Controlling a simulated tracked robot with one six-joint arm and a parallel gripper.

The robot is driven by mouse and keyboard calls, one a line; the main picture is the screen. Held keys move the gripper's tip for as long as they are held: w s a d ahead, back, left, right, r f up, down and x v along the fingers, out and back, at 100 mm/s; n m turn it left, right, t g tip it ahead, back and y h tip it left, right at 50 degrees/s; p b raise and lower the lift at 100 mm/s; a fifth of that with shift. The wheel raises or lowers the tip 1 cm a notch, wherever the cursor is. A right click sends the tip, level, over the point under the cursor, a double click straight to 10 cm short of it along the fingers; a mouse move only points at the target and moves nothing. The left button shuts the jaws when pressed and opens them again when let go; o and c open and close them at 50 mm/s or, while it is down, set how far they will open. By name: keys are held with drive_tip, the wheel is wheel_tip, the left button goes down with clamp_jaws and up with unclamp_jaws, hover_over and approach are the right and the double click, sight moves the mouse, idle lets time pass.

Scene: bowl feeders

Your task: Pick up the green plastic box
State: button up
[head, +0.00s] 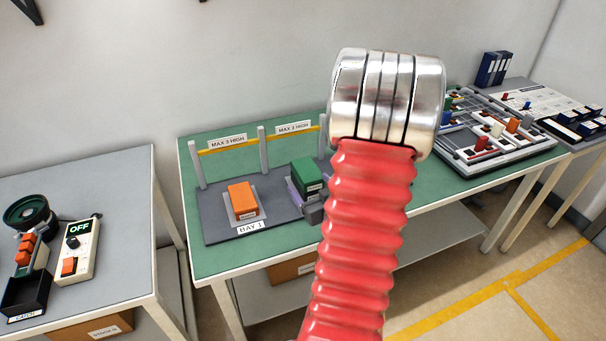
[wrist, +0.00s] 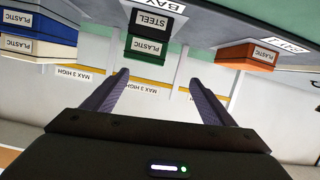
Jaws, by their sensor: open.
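The green plastic box (head: 307,172) stands on the grey-green table, in the middle of the bays, just left of my arm in the head view. In the wrist view, which is upside down, the green box (wrist: 146,49) with a PLASTIC label is stacked on a dark box labelled STEEL (wrist: 150,20). My gripper (wrist: 158,77) is open and empty. Its two fingers point towards the green box, which shows beyond the tips and nearer the left finger. My arm hides most of the gripper in the head view.
An orange plastic box (head: 243,199) sits in Bay 1 to the left; it also shows in the wrist view (wrist: 246,56). Blue (wrist: 38,26) and cream (wrist: 28,47) plastic boxes are stacked in another bay. Posts and a yellow rail (head: 228,149) stand behind the bays.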

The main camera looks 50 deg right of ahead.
sight(309, 172)
drive_tip(key=shift+m+t+h, duration=0.5)
drive_tip(key=shift+m, duration=0.1)
drive_tip(key=s, duration=0.1)
drive_tip(key=s+d, duration=0.1)
drive_tip(key=s+f, duration=0.1)
drive_tip(key=shift+s+d+f, duration=0.1)
drive_tip(key=shift+s+d, duration=0.05)
drive_tip(key=shift+s, duration=0.25)
drive_tip(key=shift+x, duration=4.3)
drive_tip(key=shift+x, duration=2.65)
